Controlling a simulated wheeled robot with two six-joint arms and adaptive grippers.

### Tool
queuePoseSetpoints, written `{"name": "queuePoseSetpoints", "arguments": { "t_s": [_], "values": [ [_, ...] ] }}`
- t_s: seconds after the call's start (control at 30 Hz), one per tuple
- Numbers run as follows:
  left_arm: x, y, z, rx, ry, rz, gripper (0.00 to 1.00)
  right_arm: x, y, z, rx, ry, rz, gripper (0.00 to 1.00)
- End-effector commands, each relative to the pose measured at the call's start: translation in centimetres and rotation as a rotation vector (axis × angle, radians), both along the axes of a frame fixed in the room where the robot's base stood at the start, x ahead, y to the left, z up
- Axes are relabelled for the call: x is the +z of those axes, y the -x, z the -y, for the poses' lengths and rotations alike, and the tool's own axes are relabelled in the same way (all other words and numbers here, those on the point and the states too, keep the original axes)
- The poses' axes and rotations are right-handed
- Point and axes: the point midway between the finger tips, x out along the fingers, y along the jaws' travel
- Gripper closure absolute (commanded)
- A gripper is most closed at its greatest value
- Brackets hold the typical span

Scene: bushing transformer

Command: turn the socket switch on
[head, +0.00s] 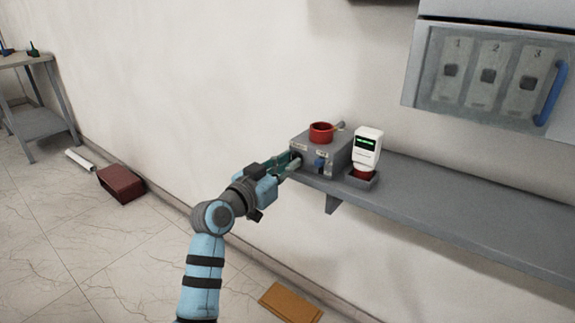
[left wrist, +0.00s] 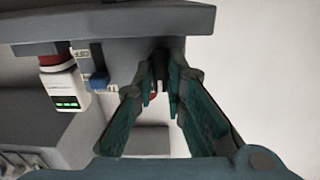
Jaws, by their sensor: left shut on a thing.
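A grey box (head: 338,160) stands on the wall shelf, with a blue knob (head: 320,164) and small label plates on its front. The blue knob also shows in the left wrist view (left wrist: 99,80). My left gripper (head: 291,165) is at the left part of the box front. In the left wrist view its two teal fingers (left wrist: 162,85) are shut on a small dark switch (left wrist: 162,60) on the box front. The fingers hide part of this switch, and its on or off position cannot be told. My right gripper is not in view.
A red ring-shaped cup (head: 322,132) sits on the box. A white meter with a green display (head: 367,146) stands right of it. A numbered panel with a blue handle (head: 490,75) hangs above. The shelf (head: 460,200) is clear to the right.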

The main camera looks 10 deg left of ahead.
Motion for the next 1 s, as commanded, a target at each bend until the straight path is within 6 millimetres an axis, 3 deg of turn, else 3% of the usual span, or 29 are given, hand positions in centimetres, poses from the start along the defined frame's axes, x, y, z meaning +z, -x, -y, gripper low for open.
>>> {"name": "queuePoseSetpoints", "arguments": {
  "t_s": [0.13,0.17,0.2,0.57,0.67,1.0],
  "values": [
    [-0.1,0.0,0.0,0.000,-0.003,-0.003,1.00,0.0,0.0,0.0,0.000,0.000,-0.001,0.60],
    [-0.1,0.0,0.0,0.000,-0.003,-0.003,0.87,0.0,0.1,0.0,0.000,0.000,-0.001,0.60],
    [-0.1,0.0,0.0,0.000,-0.002,-0.002,0.80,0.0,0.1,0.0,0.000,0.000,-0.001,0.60],
    [-0.1,0.4,-0.3,0.001,-0.001,0.001,0.80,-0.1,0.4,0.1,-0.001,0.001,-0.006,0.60],
    [-0.1,1.8,-1.2,0.002,-0.002,0.001,0.80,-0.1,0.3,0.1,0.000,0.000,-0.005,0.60],
    [-0.2,9.3,-5.5,0.002,-0.005,-0.002,0.80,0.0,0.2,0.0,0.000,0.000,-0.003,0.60]
  ]
}}
